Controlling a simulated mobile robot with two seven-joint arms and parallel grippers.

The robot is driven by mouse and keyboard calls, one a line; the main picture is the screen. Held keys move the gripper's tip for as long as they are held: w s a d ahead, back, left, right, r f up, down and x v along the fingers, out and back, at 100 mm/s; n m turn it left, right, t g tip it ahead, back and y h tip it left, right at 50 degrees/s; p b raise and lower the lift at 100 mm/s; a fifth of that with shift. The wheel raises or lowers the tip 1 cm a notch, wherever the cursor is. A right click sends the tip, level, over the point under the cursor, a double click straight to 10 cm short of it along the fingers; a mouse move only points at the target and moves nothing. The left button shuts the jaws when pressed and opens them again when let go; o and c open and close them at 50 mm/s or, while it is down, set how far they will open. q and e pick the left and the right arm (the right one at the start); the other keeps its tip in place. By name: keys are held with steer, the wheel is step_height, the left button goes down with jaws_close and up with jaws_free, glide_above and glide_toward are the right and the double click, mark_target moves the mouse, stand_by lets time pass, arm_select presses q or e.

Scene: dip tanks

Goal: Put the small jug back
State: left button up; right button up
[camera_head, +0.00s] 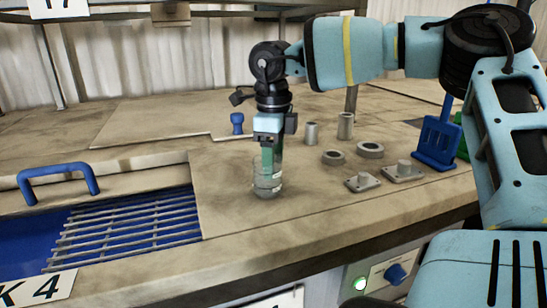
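A small clear jug (267,187) stands upright on the worn bench top (235,215), right of the tank. My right gripper (268,165) points straight down at the jug from above, with its fingers at or inside the rim. A green part shows between the fingers and the jug; I cannot tell whether it belongs to the jug or the gripper. Whether the fingers are closed on the jug is unclear at this size. My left gripper is not in view.
Metal cylinders (345,126), rings (370,150) and flanged blocks (403,172) stand right of the jug. A blue rack (437,140) is farther right. A blue stopper (237,123) stands behind.

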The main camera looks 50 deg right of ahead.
steer(key=shift+r, duration=0.1)
step_height(320, 180, up, 12)
stand_by(0.5)
stand_by(0.5)
